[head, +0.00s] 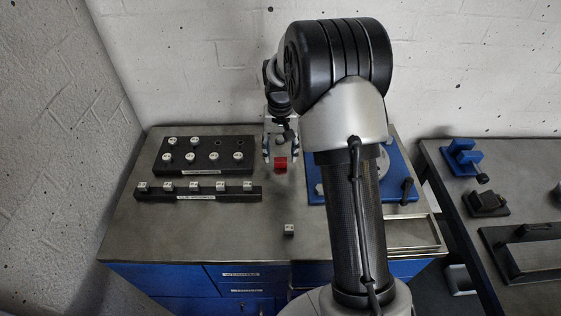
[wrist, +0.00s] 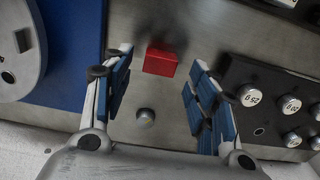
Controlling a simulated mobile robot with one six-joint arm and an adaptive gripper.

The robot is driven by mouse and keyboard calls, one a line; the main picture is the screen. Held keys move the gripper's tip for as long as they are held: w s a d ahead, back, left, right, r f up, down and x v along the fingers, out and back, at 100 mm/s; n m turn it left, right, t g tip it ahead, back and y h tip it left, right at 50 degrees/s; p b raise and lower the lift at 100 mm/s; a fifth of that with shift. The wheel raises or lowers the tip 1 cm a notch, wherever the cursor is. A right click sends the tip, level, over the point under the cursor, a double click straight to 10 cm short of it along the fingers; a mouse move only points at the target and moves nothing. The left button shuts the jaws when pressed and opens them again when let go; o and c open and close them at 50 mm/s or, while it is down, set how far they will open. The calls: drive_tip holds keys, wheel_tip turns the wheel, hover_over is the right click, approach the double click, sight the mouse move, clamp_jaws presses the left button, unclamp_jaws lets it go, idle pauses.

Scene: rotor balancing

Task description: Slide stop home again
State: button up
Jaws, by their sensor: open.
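A red block (head: 280,164), perhaps the stop, sits on the grey bench top between the weight rack and the blue base plate. It also shows in the wrist view (wrist: 160,62), ahead of and between the fingertips. My gripper (head: 280,153) is open above the bench, its two blue-padded fingers (wrist: 158,75) spread apart. A small silver round knob (wrist: 145,118) shows between the fingers, nearer the palm. I cannot tell whether any finger touches the red block; it looks ungripped.
A black weight rack (head: 205,170) with several silver weights stands left, a black strip (head: 200,198) with several small blocks in front. A small block (head: 289,230) lies near the bench front. My arm partly hides the blue plate (head: 397,165). A second bench (head: 440,165) stands right.

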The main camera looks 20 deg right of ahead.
sight(281, 159)
drive_tip(key=shift+f+b, duration=0.35)
drive_tip(key=shift+f, duration=1.25)
clamp_jaws()
